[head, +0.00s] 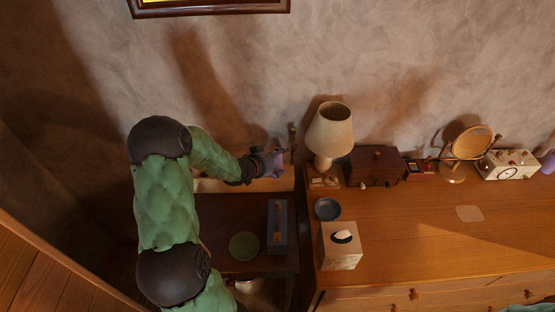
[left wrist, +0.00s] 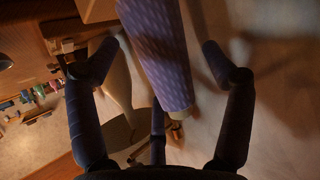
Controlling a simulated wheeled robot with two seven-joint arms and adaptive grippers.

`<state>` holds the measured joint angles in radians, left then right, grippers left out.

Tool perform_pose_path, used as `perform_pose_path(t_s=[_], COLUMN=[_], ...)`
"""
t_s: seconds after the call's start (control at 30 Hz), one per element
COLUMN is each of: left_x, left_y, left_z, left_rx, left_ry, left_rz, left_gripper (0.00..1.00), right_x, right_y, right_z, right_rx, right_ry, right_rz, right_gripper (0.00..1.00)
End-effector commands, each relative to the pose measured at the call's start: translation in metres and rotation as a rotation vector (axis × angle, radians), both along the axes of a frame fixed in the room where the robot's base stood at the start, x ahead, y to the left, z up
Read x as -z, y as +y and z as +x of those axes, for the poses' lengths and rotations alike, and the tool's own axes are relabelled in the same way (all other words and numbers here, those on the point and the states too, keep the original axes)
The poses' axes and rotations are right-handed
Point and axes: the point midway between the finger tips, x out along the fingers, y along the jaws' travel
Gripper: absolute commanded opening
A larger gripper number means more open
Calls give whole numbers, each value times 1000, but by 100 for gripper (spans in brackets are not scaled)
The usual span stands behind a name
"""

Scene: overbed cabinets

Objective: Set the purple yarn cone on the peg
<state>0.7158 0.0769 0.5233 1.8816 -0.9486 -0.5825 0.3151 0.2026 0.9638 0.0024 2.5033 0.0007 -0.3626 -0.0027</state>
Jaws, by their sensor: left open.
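The purple yarn cone (head: 279,158) is at the left gripper's tip in the head view, partly hidden by the gripper. In the left wrist view the cone (left wrist: 163,55) is a long, light-patterned purple body lying between the spread fingers, with visible gaps on both sides. My left gripper (head: 268,164) is open around it; its fingers also show in the left wrist view (left wrist: 156,60). A thin brown upright, which looks like the peg (head: 293,138), stands just right of the cone in the head view. I cannot tell whether the cone is around or beside it. My right gripper is out of view.
A lamp (head: 329,132), a dark wooden box (head: 375,166), a blue bowl (head: 327,209) and a tissue box (head: 341,247) stand on the wooden cabinet. A green plate (head: 244,246) and a grey tray (head: 277,228) are on the lower dark table. The cabinet's middle is mostly clear.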

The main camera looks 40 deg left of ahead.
Motion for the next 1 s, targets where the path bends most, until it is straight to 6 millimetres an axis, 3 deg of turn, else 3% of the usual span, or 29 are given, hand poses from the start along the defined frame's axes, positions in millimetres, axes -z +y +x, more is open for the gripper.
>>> perform_pose_path(t_s=[0.17, 0.6, 0.8, 1.0], left_x=[-10, -50, -57, -59], left_y=[2, 2, 1, 1], left_z=[-16, -87, -101, -103], left_rx=[-3, -3, -1, -1], left_ry=[-2, -2, -1, -1], left_rz=[3, 3, 2, 1], left_gripper=[81, 81, 81, 81], right_x=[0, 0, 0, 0], right_y=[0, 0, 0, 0], right_z=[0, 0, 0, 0], right_rx=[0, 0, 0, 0], right_ry=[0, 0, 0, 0], right_rz=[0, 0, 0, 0], right_gripper=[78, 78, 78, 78])
